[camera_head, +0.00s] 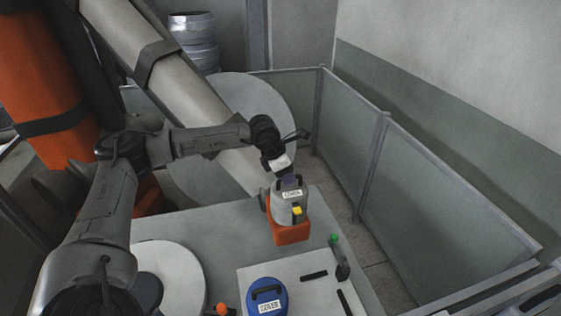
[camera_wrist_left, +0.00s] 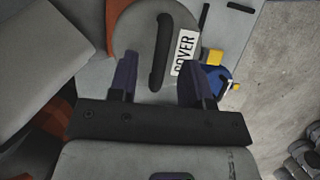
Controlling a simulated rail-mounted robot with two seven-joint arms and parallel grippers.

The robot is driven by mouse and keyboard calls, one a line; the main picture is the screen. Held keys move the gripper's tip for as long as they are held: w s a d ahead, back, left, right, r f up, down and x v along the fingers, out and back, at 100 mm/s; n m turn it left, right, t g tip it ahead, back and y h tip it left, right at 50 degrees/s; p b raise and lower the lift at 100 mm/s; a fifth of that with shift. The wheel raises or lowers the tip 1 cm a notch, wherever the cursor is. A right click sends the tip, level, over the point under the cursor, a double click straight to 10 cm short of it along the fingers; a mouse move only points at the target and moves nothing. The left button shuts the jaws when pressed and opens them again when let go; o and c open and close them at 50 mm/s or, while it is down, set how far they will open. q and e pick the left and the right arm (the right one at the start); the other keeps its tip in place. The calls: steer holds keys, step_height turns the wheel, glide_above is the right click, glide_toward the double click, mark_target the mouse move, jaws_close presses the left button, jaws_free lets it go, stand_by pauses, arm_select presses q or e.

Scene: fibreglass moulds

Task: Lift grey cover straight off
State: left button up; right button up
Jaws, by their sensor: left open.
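The grey cover (camera_head: 288,212) sits on an orange base (camera_head: 291,235) on the grey table. It has a black bar handle and a white label reading COVER, and a yellow piece shows at its front. My left gripper (camera_head: 287,181) is just above the cover, pointing down. In the left wrist view the cover (camera_wrist_left: 145,45) lies below the gripper (camera_wrist_left: 158,75). The fingers are open and apart, with the black handle (camera_wrist_left: 172,45) between and beyond them. Whether the fingers reach the handle's height is hard to tell. My right gripper is not in view.
A blue cover (camera_head: 257,288) with a black handle lies on a white board (camera_head: 262,268) nearer me. Black bars and a green-knobbed part (camera_head: 340,262) are to its right, an orange knob (camera_head: 221,309) to its left. Fence panels (camera_head: 410,185) border the right.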

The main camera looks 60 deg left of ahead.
arm_select(q)
steer(key=shift+x, duration=1.45)
steer(key=shift+c, duration=0.4)
jaws_close()
